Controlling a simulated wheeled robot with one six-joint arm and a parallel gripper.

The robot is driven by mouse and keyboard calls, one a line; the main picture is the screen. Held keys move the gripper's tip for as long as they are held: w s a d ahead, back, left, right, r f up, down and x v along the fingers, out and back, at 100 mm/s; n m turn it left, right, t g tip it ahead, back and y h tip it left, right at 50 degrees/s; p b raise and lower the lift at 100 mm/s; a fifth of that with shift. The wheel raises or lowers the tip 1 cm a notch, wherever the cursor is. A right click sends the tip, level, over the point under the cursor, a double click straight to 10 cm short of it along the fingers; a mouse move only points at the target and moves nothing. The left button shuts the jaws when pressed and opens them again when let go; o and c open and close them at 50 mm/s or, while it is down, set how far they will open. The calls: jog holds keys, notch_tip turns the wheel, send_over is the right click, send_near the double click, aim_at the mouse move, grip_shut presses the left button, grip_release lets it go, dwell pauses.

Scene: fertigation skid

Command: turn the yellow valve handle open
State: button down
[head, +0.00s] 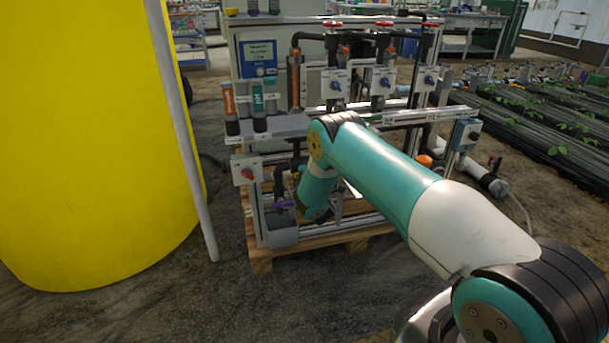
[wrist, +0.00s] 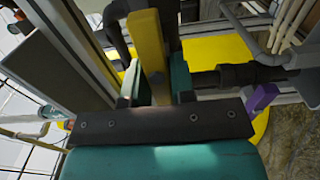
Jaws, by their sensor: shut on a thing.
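The yellow valve handle (wrist: 148,42) shows in the wrist view as a flat upright bar near the top middle. My gripper (wrist: 161,80) is shut on it, with one teal finger on each side. The lower end of the handle between the fingers is partly hidden by the dark gripper body. A black pipe (wrist: 235,76) runs to the right behind the fingers. In the head view my arm reaches down into the lower left part of the skid frame, and I cannot make out the fingers or the handle clearly there.
A purple handle (wrist: 262,97) is close on the right; it also shows in the head view (head: 283,204). A large yellow tank (head: 90,130) and grey post (head: 182,130) stand left of the skid. A red-knobbed box (head: 247,172) is nearby. The front floor is clear.

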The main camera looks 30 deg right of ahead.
jog(key=shift+a, duration=0.1)
jog(key=c, duration=1)
grip_release()
jog(key=shift+c, duration=0.2)
jog(key=shift+s, duration=0.15)
jog(key=p+v, duration=1.7)
jog(key=p, duration=0.6)
